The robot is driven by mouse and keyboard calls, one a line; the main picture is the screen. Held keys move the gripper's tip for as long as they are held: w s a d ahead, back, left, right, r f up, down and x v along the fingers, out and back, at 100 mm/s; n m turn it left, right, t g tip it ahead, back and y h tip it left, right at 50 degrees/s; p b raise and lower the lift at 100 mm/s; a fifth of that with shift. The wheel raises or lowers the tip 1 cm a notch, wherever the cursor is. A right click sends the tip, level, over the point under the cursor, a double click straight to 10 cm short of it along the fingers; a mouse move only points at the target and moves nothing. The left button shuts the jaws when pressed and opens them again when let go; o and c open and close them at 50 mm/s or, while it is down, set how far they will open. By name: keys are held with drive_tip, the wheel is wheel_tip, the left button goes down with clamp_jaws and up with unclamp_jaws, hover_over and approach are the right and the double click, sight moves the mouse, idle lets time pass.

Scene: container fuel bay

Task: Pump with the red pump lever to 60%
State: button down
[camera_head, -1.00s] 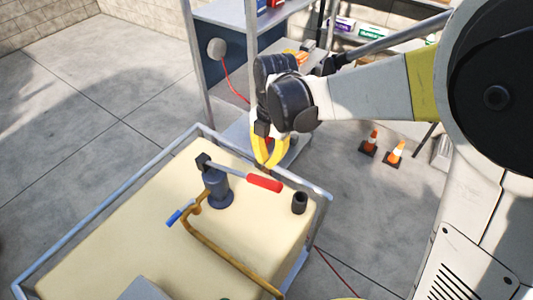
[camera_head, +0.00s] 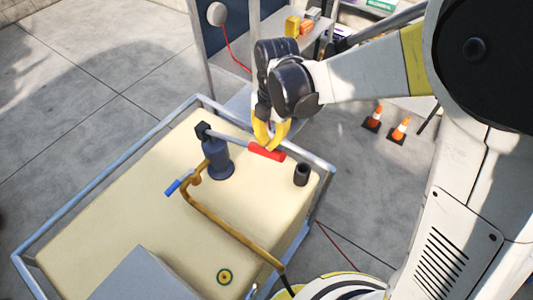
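The red pump lever (camera_head: 267,152) is a red grip on a grey rod. The rod runs from a dark pump (camera_head: 219,163) on top of the cream tank (camera_head: 120,210) and slopes slightly down to the right. My gripper (camera_head: 270,145) has yellow fingers pointing down at the red grip, with their tips at its upper edge in the picture. A gap shows between the fingers higher up, but I cannot tell whether the tips meet, or whether they touch the grip. No percentage reading is legible.
A metal rail (camera_head: 120,155) edges the tank. A blue-ended handle (camera_head: 178,183), a brown hose (camera_head: 225,233) and a black cup-like fitting (camera_head: 302,174) are near the pump. Shelves (camera_head: 290,48) stand behind my gripper. Orange cones (camera_head: 399,130) stand on the floor at right.

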drive_tip(key=shift+f, duration=0.35)
wheel_tip(320, 180, down, 5)
drive_tip(key=b, duration=0.4)
drive_tip(key=shift+r, duration=0.3)
